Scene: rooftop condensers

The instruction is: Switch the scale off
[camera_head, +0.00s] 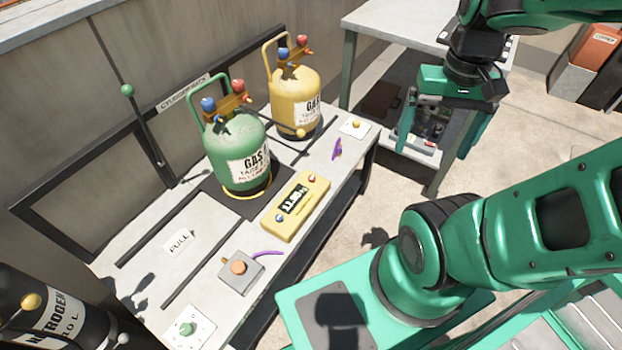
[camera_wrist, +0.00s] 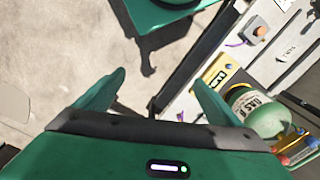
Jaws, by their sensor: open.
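The scale display is a yellow box (camera_head: 284,225) on the bench, with a lit screen (camera_head: 296,199), a blue button (camera_head: 279,217) and a red button (camera_head: 311,177). A green gas cylinder (camera_head: 236,148) stands on a dark platform (camera_head: 213,197) behind it. In the wrist view the yellow box (camera_wrist: 213,87) lies beyond my right fingertip. My gripper (camera_head: 440,140) is open and empty, raised to the right of the bench and apart from the box. It also shows in the wrist view (camera_wrist: 160,92).
A yellow cylinder (camera_head: 300,103) stands at the bench's far end. A grey box with an orange button (camera_head: 240,270) and a white plate with a green knob (camera_head: 188,328) sit nearer. A black nitrogen cylinder (camera_head: 50,312) is at lower left. A side table (camera_head: 400,22) stands behind.

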